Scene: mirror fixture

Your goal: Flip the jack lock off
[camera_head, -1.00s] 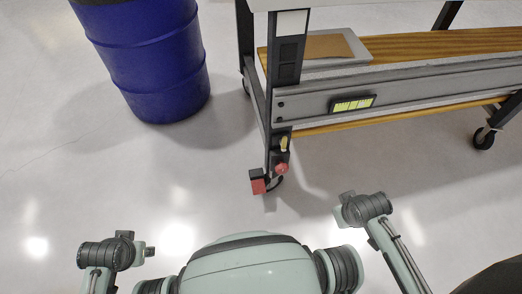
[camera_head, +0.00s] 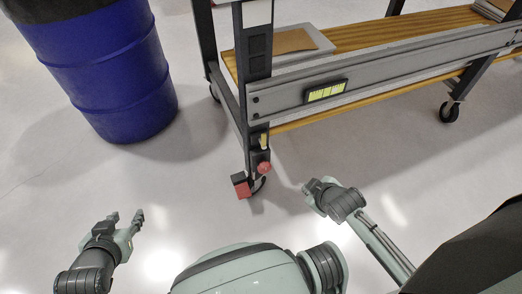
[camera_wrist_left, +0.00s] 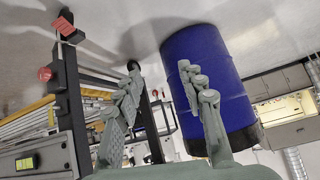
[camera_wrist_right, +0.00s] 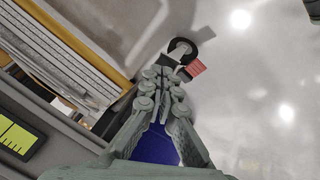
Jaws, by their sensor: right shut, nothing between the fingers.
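The jack lock at the foot of the cart's near leg has a red pedal (camera_head: 241,187) beside the caster and a round red knob (camera_head: 264,168) just above it. In the left wrist view the red pedal (camera_wrist_left: 68,27) and the red knob (camera_wrist_left: 45,74) appear at upper left. In the right wrist view the red pedal (camera_wrist_right: 195,68) shows just past my fingertips beside the black wheel (camera_wrist_right: 182,49). My left gripper (camera_head: 127,216) is open and empty, left of the cart. My right gripper (camera_head: 309,187) is shut and empty, to the right of the pedal and apart from it.
The cart's lower wooden shelf (camera_head: 370,38) carries a tray (camera_head: 318,50), and a grey rail (camera_head: 400,70) with a yellow-green label (camera_head: 326,92) runs along its front. A blue barrel (camera_head: 105,75) stands at left. The floor between my arms and the cart is clear.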

